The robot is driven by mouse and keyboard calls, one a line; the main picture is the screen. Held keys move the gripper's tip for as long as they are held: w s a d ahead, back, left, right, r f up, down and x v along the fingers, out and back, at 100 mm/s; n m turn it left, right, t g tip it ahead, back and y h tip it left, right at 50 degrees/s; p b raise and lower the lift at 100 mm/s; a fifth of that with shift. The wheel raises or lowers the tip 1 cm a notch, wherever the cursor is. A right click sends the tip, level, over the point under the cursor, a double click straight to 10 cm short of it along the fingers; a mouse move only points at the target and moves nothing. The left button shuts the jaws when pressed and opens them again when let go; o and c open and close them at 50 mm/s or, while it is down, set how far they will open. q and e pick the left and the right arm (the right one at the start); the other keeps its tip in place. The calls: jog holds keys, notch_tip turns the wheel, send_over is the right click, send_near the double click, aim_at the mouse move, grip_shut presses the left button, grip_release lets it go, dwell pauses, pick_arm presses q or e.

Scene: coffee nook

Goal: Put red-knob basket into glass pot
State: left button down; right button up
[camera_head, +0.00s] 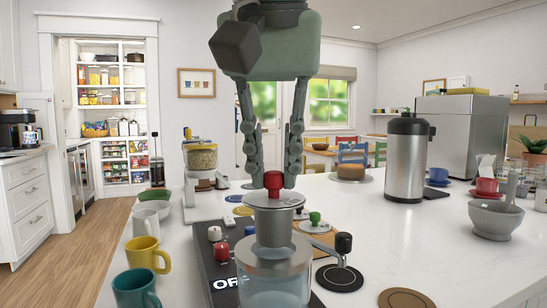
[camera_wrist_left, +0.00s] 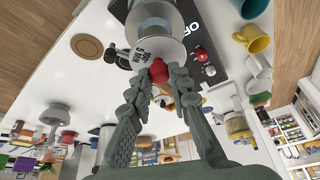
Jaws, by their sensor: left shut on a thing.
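My left gripper (camera_head: 273,178) points down at the middle of the head view, shut on the red knob (camera_head: 273,181) of the metal basket (camera_head: 272,222). The basket hangs upright under the fingers. Its lower end overlaps the mouth of the glass pot (camera_head: 275,285) at the bottom of the head view; I cannot tell how deep it sits. In the left wrist view the red knob (camera_wrist_left: 158,71) is between the fingertips, in front of the basket's pale round top (camera_wrist_left: 150,52) with lettering. The glass pot (camera_wrist_left: 150,8) is partly hidden behind it. My right gripper is out of view.
A black panel marked OFF (camera_head: 207,268) with small knobs lies beside the pot. A green-knob piece (camera_head: 315,218) and a black-knob piece (camera_head: 343,245) stand close on the right. Yellow (camera_head: 146,253) and teal (camera_head: 135,288) mugs line the left edge. The right counter has clear room.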

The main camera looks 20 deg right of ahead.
aim_at(273, 201)
pick_arm(q)
jog(key=shift+f+b, duration=1.5)
jog(key=shift+f, duration=1.45)
dwell(1.5)
jog(key=c, duration=1.3)
grip_release()
jog(key=v, duration=1.2)
